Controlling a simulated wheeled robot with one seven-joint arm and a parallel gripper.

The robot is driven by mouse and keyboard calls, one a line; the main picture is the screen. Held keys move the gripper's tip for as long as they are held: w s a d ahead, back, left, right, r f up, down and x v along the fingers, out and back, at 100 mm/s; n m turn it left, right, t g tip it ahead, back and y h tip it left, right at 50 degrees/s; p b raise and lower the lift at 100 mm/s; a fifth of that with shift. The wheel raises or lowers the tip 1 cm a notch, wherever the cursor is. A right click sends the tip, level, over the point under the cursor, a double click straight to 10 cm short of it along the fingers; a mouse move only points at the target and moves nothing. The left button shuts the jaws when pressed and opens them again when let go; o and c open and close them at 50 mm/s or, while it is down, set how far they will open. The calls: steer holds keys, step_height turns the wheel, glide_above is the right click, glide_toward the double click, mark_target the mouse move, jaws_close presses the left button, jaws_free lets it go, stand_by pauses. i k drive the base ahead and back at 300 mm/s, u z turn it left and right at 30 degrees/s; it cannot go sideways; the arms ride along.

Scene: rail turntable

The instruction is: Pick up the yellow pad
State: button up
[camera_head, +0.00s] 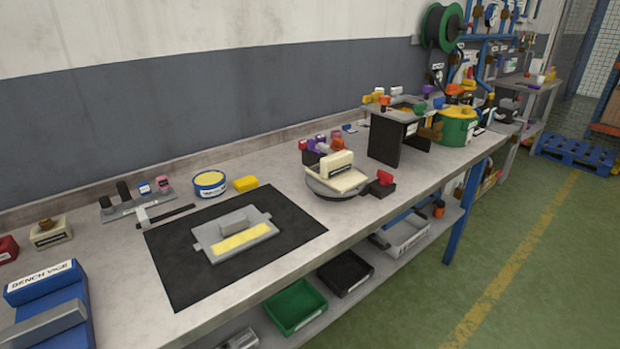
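A small yellow block (246,183), which could be the yellow pad, lies flat on the workbench (290,198) behind the black mat (180,273). It is just right of a round tin with a yellow top (210,183). A flat yellow strip (243,237) also shows on a grey plate (212,248) on the mat. I cannot tell for certain which of the two is the pad. My gripper is not in view.
A blue bench vise (50,300) stands at the near left. A round turntable with a cream block (335,180) sits right of the mat. A dark stand (385,138) and a green and yellow pot (457,128) are farther right. Bins (295,306) are below.

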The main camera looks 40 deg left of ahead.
mark_target(242, 185)
steer(key=z, duration=1.15)
steer(key=i, duration=1.05)
steer(key=u, duration=3.1)
steer(key=i, duration=1)
